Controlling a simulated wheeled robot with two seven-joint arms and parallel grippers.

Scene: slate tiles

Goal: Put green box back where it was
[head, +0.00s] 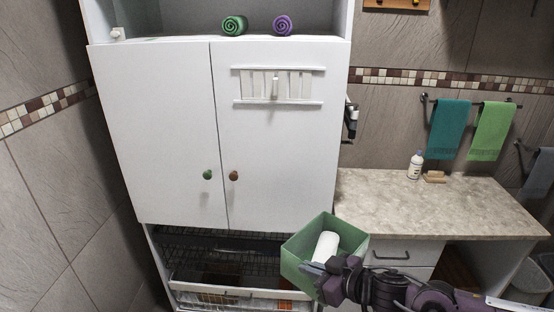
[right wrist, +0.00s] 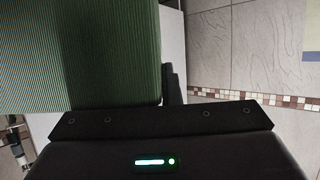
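The green box (head: 293,264) is an open-topped bin, tilted in front of the white cabinet's lower right, with a white roll-like item (head: 326,244) inside. My right gripper (head: 322,278) is at its near wall and appears shut on it, holding it off the floor. The fingertips are mostly hidden. In the right wrist view, the ribbed green box (right wrist: 85,55) fills the upper left, directly against the gripper (right wrist: 165,90). My left gripper is not in view.
The white cabinet (head: 155,135) has both doors shut; rolled towels (head: 234,25) lie on its upper shelf. Wire baskets (head: 205,247) and a white bin (head: 240,293) sit below the doors. A counter (head: 430,205) with a bottle (head: 416,165) stands right, mostly clear.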

